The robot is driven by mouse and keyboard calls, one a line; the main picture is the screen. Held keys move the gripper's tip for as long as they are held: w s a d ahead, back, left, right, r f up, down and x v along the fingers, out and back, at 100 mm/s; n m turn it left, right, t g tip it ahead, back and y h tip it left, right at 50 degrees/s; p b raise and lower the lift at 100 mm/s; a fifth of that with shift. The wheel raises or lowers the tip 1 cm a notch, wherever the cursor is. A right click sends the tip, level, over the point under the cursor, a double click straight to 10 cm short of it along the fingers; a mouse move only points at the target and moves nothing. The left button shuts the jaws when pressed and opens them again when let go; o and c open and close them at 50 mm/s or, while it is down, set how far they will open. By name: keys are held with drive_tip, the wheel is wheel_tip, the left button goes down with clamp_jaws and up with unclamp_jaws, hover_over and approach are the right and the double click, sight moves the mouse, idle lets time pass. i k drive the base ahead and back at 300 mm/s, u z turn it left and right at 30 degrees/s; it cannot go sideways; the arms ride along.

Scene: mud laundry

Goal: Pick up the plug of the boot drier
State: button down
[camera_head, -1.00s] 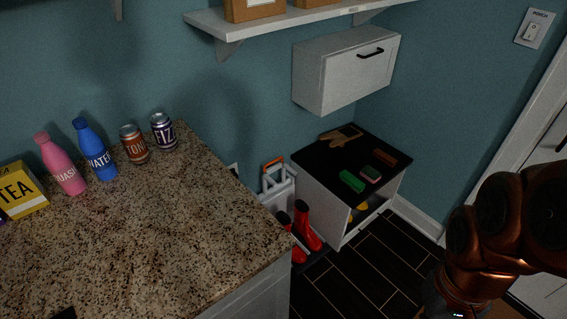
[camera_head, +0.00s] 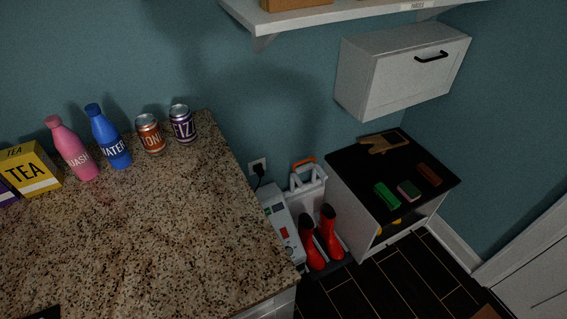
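A wall outlet (camera_head: 257,163) shows just past the far right edge of the counter. A black plug (camera_head: 260,170) appears to sit in it, with a dark cord running down from it. A pale unit with a red switch and small panels, which looks like the boot drier (camera_head: 279,215), stands low between the counter and a pair of red boots (camera_head: 321,238). The counter edge hides part of it. Where the cord ends is too small and dark to tell. My gripper is not in view.
The granite counter (camera_head: 170,235) fills the left, with bottles, cans and a tea box at its back. A grey carrier with an orange handle (camera_head: 308,180) stands behind the boots. A black-topped cabinet (camera_head: 350,165) is to their right. Dark floor (camera_head: 400,280) is clear in front.

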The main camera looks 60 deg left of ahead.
sight(258, 168)
drive_tip(key=i, duration=0.85)
drive_tip(key=u, duration=2.45)
drive_tip(key=k, duration=0.8)
drive_tip(key=z, duration=3.1)
drive_tip(key=i, duration=0.1)
drive_tip(key=u, duration=2.5)
drive_tip(key=i, duration=1.45)
drive_tip(key=u, duration=1.65)
drive_tip(key=i, duration=0.65)
drive_tip(key=u, duration=0.6)
